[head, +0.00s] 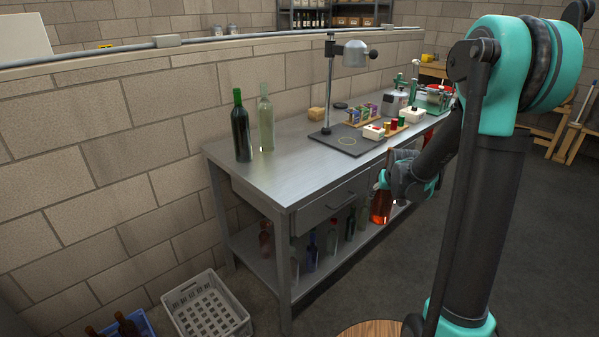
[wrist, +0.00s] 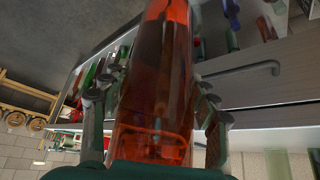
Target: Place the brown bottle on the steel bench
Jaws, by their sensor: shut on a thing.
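The brown bottle, a translucent amber-brown one, shows in the head view (head: 381,206) and large in the wrist view (wrist: 155,60). My gripper (head: 386,180) is shut on it, with fingers on both sides of the glass in the wrist view (wrist: 158,100). The bottle hangs roughly upright in front of the bench's long side, its lower end below the top's level and apart from the floor. My gripper hides its upper part in the head view. The steel bench (head: 285,180) stands left of my arm, with a drawer and a lower shelf.
A dark green bottle (head: 241,128) and a pale bottle (head: 266,118) stand at the bench's back left. A stand on a black board (head: 345,142) is mid-bench, with small items beyond. The near bench top is clear. A white crate (head: 207,308) is on the floor.

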